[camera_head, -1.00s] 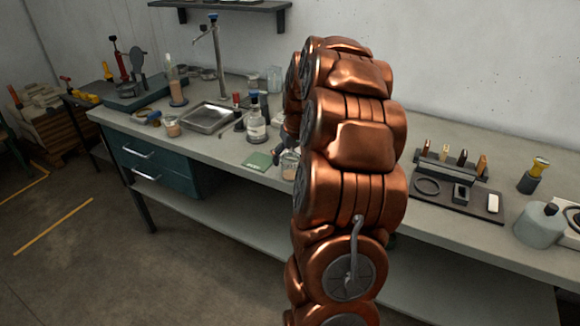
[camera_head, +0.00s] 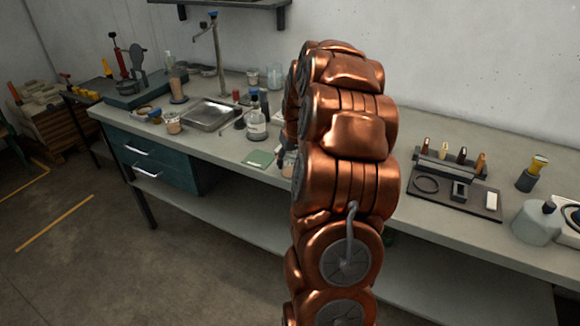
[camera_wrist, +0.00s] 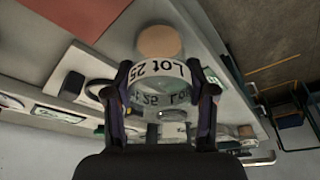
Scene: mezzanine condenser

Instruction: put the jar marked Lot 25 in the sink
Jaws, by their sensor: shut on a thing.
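The jar marked Lot 25 (camera_wrist: 160,72) is a clear jar with a white label band, seen close up in the wrist view. My gripper (camera_wrist: 163,88) is shut on it, with one dark finger on each side. A tan disc shows at the jar's far end. In the head view my copper arm hides most of the gripper; a small jar-like shape (camera_head: 288,163) shows at the arm's left edge. The sink (camera_head: 211,115) is a shallow metal basin set in the bench, left of my arm, under a tall tap (camera_head: 218,55).
Right of the sink stand a clear bottle with a dark cap (camera_head: 256,124) and a green pad (camera_head: 259,159). A small jar (camera_head: 172,122) stands left of the sink. A tool tray (camera_head: 455,190) lies right of my arm. A shelf (camera_head: 235,4) hangs above.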

